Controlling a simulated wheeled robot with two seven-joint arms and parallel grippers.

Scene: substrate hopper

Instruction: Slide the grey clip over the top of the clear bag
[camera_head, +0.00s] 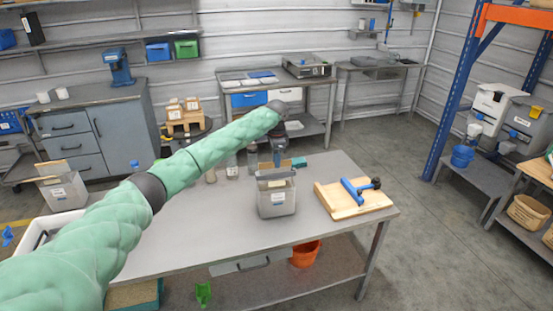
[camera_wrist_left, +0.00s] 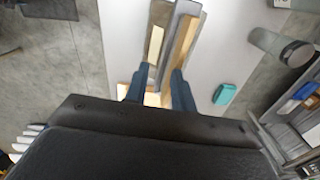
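My left arm reaches across the table, and its gripper (camera_head: 278,155) is just above a grey box-like container (camera_head: 277,200) with a white label and tan panels at its top. In the left wrist view the two blue fingers (camera_wrist_left: 158,72) stand apart on either side of a narrow grey and tan piece (camera_wrist_left: 165,45). I cannot tell whether they touch it or whether this piece is the grey clip. I cannot make out a clear bag for certain. My right gripper is not in view.
A wooden board (camera_head: 335,205) with a blue-handled tool (camera_head: 360,188) lies to the right on the table. A teal block (camera_head: 298,162) sits behind the container. Clear jars (camera_head: 232,167) stand to its left. An orange bucket (camera_head: 305,253) is below. The front tabletop is clear.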

